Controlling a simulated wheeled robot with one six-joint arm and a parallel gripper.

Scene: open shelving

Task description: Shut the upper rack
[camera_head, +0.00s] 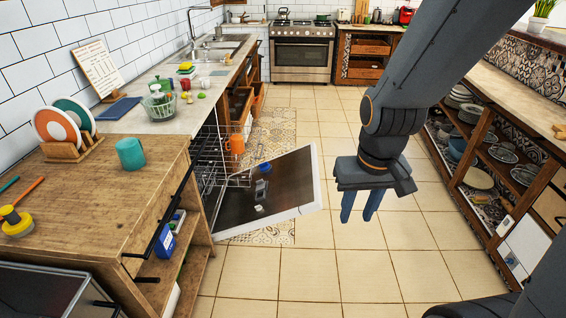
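The dishwasher stands under the counter at left centre, with its door (275,193) folded down over the floor. Its upper rack (224,131) is a wire rack that sticks out of the opening, with an orange mug (237,144) at its outer end. A lower wire rack (238,181) shows beneath it, partly hidden by the wooden counter. My gripper (358,214) hangs over the floor to the right of the door, apart from both racks. Its two blue fingers point down with a gap between them, and nothing shows in it.
A blue item (264,167) and a small white item (259,208) show over the door. The wooden counter (117,190) bounds the left, and open shelving (478,148) with dishes bounds the right. The tiled floor (320,275) between them is clear.

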